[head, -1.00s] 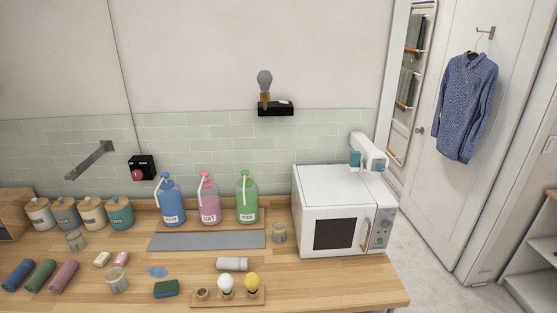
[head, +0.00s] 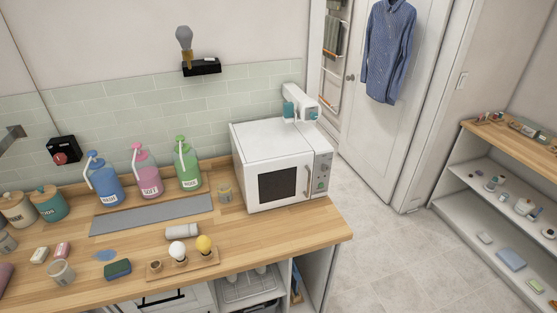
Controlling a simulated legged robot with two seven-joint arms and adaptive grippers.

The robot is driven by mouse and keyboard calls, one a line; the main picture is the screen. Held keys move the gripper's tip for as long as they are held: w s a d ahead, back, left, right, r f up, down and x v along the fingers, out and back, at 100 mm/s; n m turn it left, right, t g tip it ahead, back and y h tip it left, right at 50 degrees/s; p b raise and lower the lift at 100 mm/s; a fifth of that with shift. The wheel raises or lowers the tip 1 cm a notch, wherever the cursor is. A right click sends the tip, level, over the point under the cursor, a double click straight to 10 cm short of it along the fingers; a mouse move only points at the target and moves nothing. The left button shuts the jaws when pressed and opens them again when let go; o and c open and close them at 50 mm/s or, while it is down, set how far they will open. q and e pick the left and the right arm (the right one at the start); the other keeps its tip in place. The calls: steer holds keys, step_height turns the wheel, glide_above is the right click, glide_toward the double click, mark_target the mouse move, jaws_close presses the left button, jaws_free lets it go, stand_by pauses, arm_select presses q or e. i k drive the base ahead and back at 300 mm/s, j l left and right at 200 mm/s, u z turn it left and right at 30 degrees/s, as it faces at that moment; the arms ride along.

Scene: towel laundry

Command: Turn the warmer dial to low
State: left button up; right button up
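A white microwave-like warmer (head: 275,140) stands at the right end of the wooden counter. Its dark window and handle face the front. The control panel (head: 321,171) is on the right of its front and carries small knobs; the dial's setting is too small to read. Neither of my grippers is in the head view.
Blue, pink and green pump bottles (head: 146,173) stand left of the warmer behind a grey mat (head: 152,214). Bulbs sit on a wooden holder (head: 184,263) near the counter's front edge. The floor (head: 375,225) between counter and right-hand shelf unit (head: 490,205) is clear.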

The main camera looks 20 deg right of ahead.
mark_target(325, 168)
steer(key=l, duration=0.9)
steer(key=k+l, duration=0.1)
steer(key=l, duration=0.85)
